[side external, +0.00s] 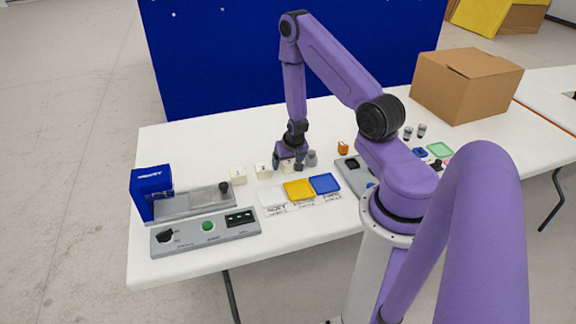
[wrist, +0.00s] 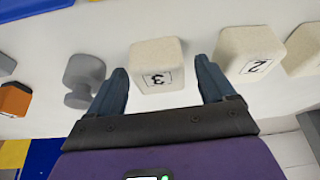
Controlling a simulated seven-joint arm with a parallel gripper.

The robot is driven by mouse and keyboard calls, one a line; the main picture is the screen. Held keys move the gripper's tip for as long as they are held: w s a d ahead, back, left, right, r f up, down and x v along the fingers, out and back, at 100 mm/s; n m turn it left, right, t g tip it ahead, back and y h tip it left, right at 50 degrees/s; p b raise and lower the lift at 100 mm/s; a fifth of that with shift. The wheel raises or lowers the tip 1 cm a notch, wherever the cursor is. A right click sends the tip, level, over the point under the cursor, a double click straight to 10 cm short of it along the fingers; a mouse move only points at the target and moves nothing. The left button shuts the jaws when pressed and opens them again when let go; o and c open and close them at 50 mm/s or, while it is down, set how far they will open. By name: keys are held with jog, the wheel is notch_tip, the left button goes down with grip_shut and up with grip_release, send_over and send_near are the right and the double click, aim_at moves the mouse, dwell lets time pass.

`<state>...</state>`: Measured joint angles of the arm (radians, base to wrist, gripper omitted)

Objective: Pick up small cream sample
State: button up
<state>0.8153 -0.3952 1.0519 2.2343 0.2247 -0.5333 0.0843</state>
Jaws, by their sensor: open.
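In the wrist view, a small cream block marked 3 (wrist: 157,66) lies between the fingertips of my open gripper (wrist: 162,82), with gaps on both sides. A second cream block marked 2 (wrist: 248,52) stands right of the right finger, and another cream block (wrist: 303,50) is cut by the right edge. In the side view, my gripper (side external: 289,160) is low over the table at one cream block (side external: 287,166), partly hidden by the fingers. Two other cream blocks (side external: 264,171) (side external: 238,176) stand to its left.
A grey knobbed weight (wrist: 84,78) stands just left of the left finger; it also shows in the side view (side external: 311,158). An orange item (side external: 342,148), yellow tray (side external: 299,189), blue tray (side external: 324,183) and grey control panel (side external: 205,232) are nearby. A cardboard box (side external: 465,85) stands at back right.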

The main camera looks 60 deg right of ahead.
jog(key=shift+c, duration=0.3)
jog(key=c, duration=1)
